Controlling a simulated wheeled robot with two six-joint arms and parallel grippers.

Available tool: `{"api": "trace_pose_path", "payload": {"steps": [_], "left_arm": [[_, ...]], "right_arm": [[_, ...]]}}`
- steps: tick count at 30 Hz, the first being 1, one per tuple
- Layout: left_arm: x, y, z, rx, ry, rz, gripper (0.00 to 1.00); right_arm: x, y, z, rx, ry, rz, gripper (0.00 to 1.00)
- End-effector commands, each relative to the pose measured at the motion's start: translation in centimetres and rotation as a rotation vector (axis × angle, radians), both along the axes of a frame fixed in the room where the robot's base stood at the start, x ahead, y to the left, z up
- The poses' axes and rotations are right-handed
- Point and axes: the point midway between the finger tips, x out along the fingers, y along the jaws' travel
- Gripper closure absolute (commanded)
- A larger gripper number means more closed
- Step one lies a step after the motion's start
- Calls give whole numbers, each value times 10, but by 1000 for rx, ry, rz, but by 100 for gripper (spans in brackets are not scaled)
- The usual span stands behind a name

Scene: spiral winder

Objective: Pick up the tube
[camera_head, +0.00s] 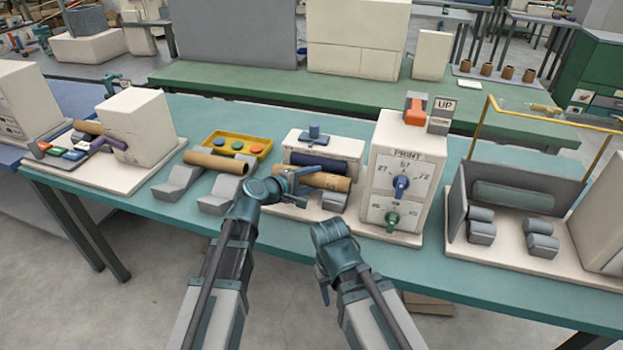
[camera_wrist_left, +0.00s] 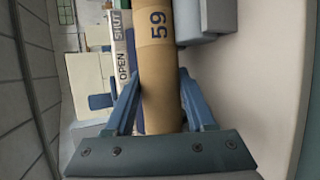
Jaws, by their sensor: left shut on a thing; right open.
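A brown cardboard tube (camera_head: 328,182) lies crosswise in front of a dark blue roller, above grey cradle blocks (camera_head: 334,200). My left gripper (camera_head: 290,180) is shut on it near its left end. In the left wrist view the tube (camera_wrist_left: 158,70) carries the number 59 and sits between the two blue fingers (camera_wrist_left: 160,108). I cannot tell whether the tube touches the cradle. A second brown tube (camera_head: 217,162) rests on two grey cradles to the left. My right gripper (camera_head: 323,288) is open and low in front of the table edge, its fingers mostly hidden.
A print box with dials (camera_head: 400,185) stands right of the held tube. A yellow tray (camera_head: 262,148) with coloured buttons is behind the second tube. A machine with a yellow frame (camera_head: 478,130) is at the right. An OPEN/SHUT label (camera_wrist_left: 122,45) lies beside the tube.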

Motion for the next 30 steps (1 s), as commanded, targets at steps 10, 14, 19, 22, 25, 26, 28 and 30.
{"api": "trace_pose_path", "payload": {"steps": [10,14,19,22,25,26,28,30], "left_arm": [[0,0,0,1,1,0,100],[0,0,3,1,1,0,100],[0,0,11,0,0,0,100],[0,0,18,0,0,0,100],[1,0,28,0,0,1,100],[1,-1,31,0,0,1,100],[1,-1,40,0,0,1,100],[-13,0,38,0,0,1,100]], "right_arm": [[0,0,1,0,0,0,50],[0,0,3,0,0,0,50],[0,0,11,0,0,0,50],[0,0,18,0,0,0,50],[0,0,28,0,0,0,50],[0,0,31,0,0,0,50],[0,0,40,0,0,0,50],[0,0,38,0,0,0,50]]}}
